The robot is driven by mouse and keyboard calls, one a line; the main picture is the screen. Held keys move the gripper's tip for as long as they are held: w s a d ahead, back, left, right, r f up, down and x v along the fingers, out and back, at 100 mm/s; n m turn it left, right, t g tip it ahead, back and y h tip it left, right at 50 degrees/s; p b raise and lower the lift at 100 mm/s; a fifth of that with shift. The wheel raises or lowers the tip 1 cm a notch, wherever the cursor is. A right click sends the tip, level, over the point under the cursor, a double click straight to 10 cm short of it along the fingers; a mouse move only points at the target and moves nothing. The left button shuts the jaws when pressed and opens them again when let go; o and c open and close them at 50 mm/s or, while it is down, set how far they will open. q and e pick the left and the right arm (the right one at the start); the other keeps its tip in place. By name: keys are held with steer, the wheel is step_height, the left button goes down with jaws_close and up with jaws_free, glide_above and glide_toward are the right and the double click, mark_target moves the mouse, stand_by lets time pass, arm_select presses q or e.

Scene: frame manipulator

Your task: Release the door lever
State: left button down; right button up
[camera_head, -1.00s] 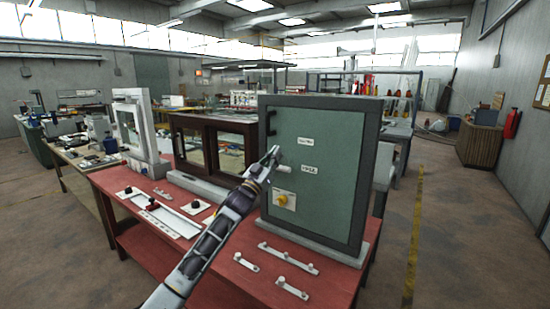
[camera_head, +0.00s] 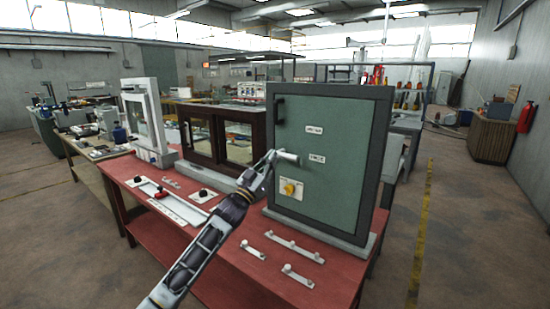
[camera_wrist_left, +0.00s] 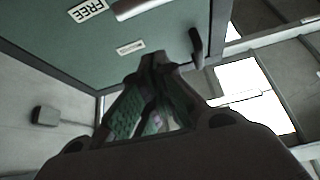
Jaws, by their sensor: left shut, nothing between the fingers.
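The green door (camera_head: 335,135) in a dark grey frame faces me on the red table. Its pale lever (camera_head: 289,157) lies about level, left of a label that reads FREE in the wrist view. My left gripper (camera_head: 270,158) is shut and empty, its tips just left of the lever; I cannot tell from the head view whether they touch it. In the left wrist view the shut fingertips (camera_wrist_left: 153,60) point at the door, and part of the lever (camera_wrist_left: 138,8) shows at the top edge, apart from them in the picture. My right gripper is not in view.
A black pull handle (camera_head: 280,110) is at the door's upper left, and a yellow knob (camera_head: 289,188) sits below the lever. A brown sliding-window unit (camera_head: 198,137) and a white window frame (camera_head: 131,118) stand to the left. Small fixtures (camera_head: 294,245) lie on the table in front.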

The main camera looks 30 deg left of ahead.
arm_select(q)
steer(key=shift+v, duration=1.05)
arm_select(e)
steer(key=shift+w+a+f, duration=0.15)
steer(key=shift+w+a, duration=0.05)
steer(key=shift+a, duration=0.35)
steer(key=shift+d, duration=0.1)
